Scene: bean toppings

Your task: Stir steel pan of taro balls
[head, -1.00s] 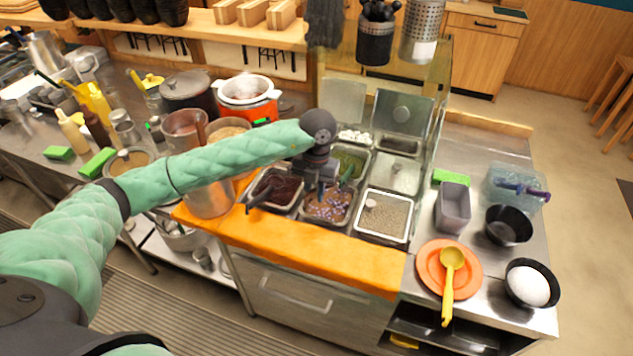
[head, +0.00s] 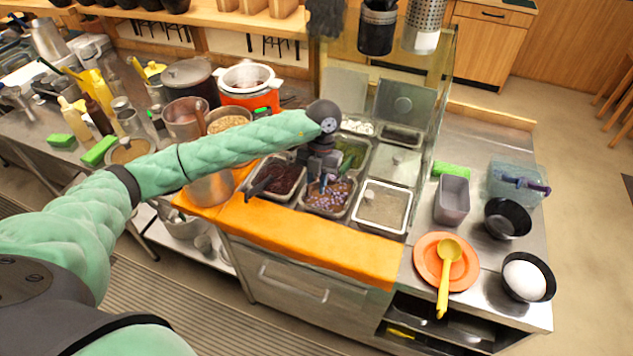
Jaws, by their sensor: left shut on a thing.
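The steel pan of taro balls (head: 327,206) sits in the counter well, with small purplish balls in brown liquid. My left gripper (head: 322,182) reaches in from the left and is just above this pan, pointing down. My right gripper is not in view.
A pan of dark red beans (head: 283,172) is left of the taro pan, and a lidded pan (head: 383,207) is right of it. An orange plate (head: 430,270) with a yellow ladle (head: 444,285), black bowls and a grey container (head: 452,200) stand at right.

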